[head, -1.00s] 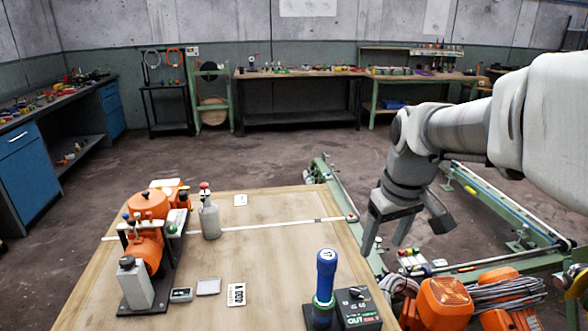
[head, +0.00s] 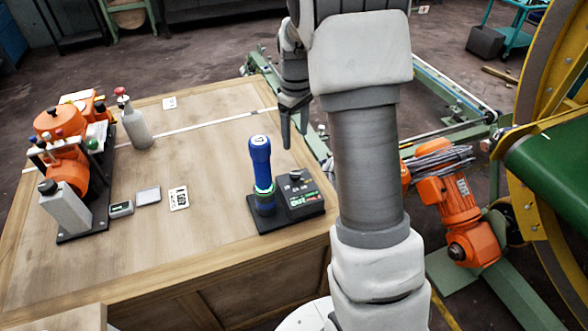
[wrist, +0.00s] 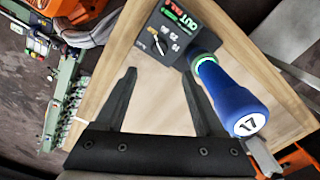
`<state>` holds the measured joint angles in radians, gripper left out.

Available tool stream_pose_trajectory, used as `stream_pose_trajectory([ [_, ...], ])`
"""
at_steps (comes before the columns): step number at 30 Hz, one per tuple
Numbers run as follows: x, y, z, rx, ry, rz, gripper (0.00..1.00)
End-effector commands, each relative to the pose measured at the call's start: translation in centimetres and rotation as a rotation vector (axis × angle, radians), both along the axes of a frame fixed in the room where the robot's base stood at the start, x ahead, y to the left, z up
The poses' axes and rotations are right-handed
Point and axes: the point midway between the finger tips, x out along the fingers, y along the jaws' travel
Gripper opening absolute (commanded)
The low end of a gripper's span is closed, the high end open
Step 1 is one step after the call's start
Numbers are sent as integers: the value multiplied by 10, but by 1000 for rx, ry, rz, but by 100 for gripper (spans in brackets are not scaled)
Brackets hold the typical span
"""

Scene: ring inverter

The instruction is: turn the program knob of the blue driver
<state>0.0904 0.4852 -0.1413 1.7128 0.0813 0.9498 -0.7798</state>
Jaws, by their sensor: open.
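The blue driver (head: 260,165) stands upright on a black base at the right front of the wooden table, with a green glowing ring low on it. Its blue body also shows in the wrist view (wrist: 231,97), with a "17" on its end. A black control box (head: 301,200) sits just right of it. The box's small knob (head: 295,175) is on top; in the wrist view the knob (wrist: 157,44) shows beside printed marks and a lit "OUT" display. My gripper (head: 294,135) is open and empty, behind and above the box, fingers apart from knob and driver.
An orange machine (head: 65,160) and a grey bottle (head: 135,125) stand at the table's left. An orange motor (head: 445,190) lies beyond the right edge.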

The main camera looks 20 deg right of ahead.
Motion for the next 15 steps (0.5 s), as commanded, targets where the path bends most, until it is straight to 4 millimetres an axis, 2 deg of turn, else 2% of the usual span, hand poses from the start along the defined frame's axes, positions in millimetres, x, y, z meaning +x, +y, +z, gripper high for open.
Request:
stream_pose_trajectory([
  [1,-1,0,-15,0,4,0,71],
  [6,-2,0,-53,0,6,1,71],
  [15,-1,0,-111,-1,3,0,71],
])
